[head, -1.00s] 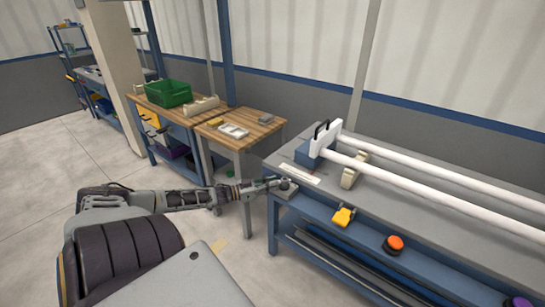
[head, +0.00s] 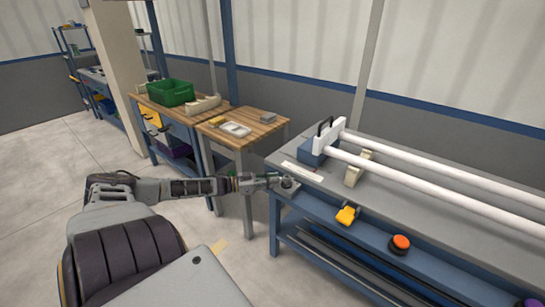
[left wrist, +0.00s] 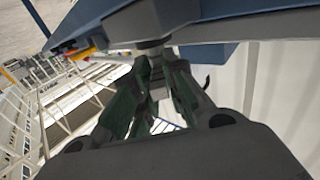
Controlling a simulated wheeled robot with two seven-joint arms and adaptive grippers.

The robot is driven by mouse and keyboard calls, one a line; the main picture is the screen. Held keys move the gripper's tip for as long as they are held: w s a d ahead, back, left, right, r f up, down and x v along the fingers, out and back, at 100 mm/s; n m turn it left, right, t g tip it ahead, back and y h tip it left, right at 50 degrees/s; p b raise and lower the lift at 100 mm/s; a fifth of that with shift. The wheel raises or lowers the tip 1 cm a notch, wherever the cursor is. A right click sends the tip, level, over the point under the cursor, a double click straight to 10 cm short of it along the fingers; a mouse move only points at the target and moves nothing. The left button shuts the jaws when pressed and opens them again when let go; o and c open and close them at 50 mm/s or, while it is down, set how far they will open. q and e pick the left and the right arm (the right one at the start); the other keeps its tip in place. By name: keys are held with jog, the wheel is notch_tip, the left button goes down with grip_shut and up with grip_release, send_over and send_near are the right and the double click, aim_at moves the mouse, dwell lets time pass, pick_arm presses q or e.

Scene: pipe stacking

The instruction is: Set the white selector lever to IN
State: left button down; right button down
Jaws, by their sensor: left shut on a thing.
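My left gripper (head: 282,182) is at the left front corner of the long grey bench (head: 440,221). In the left wrist view its dark green-grey fingers (left wrist: 155,70) are closed together, gripping a small grey piece (left wrist: 152,48) under the blue bench edge. This piece appears to be the selector lever. The fingers hide most of it, so its white colour and its IN mark cannot be made out. A round grey knob-like part (head: 289,186) shows at the fingertips in the head view. My right gripper is not in view.
A yellow part (head: 347,215) and an orange button (head: 401,242) are on the bench front. A wooden table (head: 262,128) stands to the left.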

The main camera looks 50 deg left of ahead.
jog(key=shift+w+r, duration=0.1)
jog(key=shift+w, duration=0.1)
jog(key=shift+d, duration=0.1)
pick_arm(q)
jog(key=c, duration=1.5)
grip_release()
jog(key=shift+o, duration=0.2)
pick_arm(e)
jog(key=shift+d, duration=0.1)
pick_arm(q)
jog(key=shift+s+a, duration=0.1)
jog(key=shift+s, duration=0.05)
